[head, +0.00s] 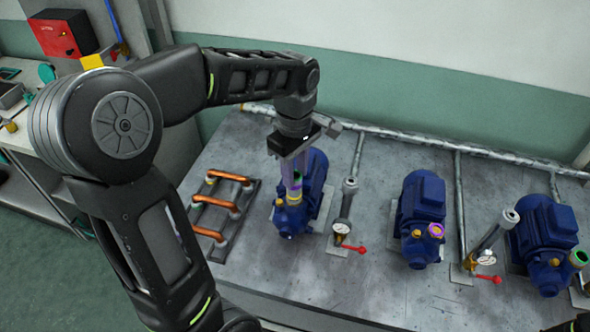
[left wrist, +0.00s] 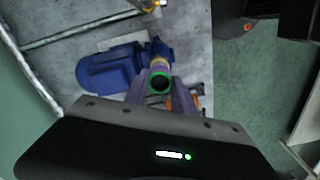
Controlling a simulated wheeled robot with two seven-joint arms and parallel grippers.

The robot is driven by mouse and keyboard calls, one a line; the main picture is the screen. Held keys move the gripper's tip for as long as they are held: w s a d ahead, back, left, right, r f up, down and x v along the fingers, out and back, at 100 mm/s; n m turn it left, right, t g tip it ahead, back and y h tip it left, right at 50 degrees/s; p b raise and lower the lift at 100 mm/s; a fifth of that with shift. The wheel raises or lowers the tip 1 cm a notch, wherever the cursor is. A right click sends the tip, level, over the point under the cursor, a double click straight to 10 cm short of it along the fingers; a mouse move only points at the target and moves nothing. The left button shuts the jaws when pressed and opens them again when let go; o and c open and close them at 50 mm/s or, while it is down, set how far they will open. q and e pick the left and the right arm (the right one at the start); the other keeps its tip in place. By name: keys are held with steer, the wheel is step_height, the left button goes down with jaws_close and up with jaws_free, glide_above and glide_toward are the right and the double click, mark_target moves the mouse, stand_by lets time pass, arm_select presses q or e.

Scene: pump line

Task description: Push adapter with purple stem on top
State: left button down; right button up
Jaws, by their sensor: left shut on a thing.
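My left gripper (head: 294,172) points down over the front of the leftmost blue pump (head: 314,186). It is shut on the adapter with a purple stem (head: 295,188), which stands about upright above a yellow ring at the pump's front port. Whether the adapter is seated or just touching there I cannot tell. In the left wrist view, the adapter's green-rimmed open end (left wrist: 159,82) faces the camera between the fingers, and the blue pump (left wrist: 108,68) lies behind it. The fingers hide part of the stem. My right gripper is not in view.
A middle blue pump (head: 422,200) carries a purple-ringed fitting (head: 436,230). A right blue pump (head: 545,235) has a green-ringed one (head: 580,258). Gauges with red handles (head: 350,248) stand between pumps. A rack of copper-coloured pipes (head: 222,205) lies left. The table's front is clear.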

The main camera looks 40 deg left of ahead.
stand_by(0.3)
arm_select(q)
steer(key=c, duration=1)
jaws_free()
steer(key=shift+f, duration=0.1)
steer(key=shift+o, duration=0.2)
steer(key=shift+r+p, duration=2.3)
steer(key=shift+r, duration=0.75)
steer(key=shift+r, duration=0.15)
step_height(320, 180, up, 8)
steer(key=shift+f+b, duration=0.25)
steer(key=shift+b, duration=0.1)
